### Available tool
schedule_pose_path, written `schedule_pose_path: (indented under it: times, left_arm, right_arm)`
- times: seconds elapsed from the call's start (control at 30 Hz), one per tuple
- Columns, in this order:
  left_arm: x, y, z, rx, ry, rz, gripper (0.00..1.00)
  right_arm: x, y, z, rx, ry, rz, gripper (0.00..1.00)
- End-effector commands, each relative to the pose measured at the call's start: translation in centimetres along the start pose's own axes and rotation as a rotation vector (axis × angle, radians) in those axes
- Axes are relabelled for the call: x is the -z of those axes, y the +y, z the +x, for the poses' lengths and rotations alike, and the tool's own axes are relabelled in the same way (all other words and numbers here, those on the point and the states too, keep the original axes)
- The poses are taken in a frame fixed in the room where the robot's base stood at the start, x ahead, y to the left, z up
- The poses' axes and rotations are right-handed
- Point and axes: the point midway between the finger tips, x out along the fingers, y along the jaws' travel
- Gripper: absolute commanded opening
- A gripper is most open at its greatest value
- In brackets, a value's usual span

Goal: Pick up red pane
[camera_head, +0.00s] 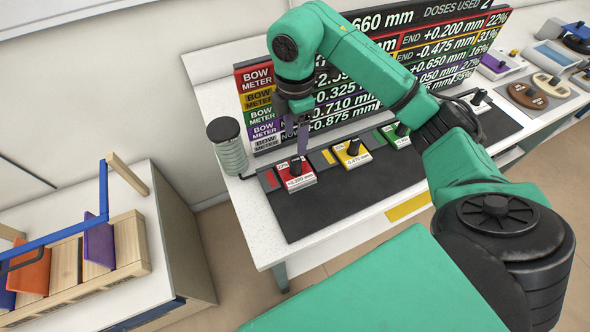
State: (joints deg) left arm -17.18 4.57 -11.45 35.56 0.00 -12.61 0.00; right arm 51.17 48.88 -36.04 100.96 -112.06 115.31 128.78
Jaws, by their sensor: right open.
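The red pane (283,178) lies near the left end of a black mat on the white bench. It has a black knob on top and a white label reading +0.200 mm. My right gripper (297,133) is open and points down, just above and behind the knob in the picture. I see no contact with it, though the exact gap is hard to tell. My left gripper is not in view.
A yellow pane (352,152) and a green pane (396,135) lie to the right on the mat (345,199). The bow meter board (262,110) stands behind my gripper. A ribbed cylinder (229,155) stands left. A wooden rack (130,242) holds coloured panes on the left cabinet.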

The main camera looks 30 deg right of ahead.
Motion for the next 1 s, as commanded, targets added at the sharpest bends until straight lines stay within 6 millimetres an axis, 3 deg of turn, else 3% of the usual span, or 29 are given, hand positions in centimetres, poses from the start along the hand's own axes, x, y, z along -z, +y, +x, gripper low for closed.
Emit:
schedule_pose_path:
  times: [0.07,0.33,0.5,0.73,0.77,0.9,0.93,1.0]
  left_arm:
    - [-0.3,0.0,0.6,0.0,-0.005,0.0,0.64]
    - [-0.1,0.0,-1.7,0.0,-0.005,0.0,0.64]
    - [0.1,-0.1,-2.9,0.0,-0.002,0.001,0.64]
    - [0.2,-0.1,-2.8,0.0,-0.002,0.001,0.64]
    - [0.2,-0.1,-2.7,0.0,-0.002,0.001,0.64]
    - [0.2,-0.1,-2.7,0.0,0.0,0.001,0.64]
    - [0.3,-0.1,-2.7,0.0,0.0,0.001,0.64]
    - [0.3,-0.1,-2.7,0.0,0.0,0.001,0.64]
  right_arm:
    - [0.1,-0.1,2.4,0.006,0.004,-0.002,0.7]
    - [-0.1,-0.3,5.5,0.005,0.001,-0.003,0.7]
    - [-0.1,-0.4,8.8,0.001,0.003,-0.003,0.7]
    - [-0.1,-0.3,9.6,-0.002,0.004,-0.005,0.7]
    - [-0.1,-0.3,9.6,-0.002,0.004,-0.005,0.62]
    - [-0.1,-0.3,9.5,-0.002,0.004,-0.005,0.09]
    - [-0.1,-0.3,9.5,-0.002,0.004,-0.005,0.0]
    - [-0.1,-0.3,9.5,-0.002,0.004,-0.005,0.0]
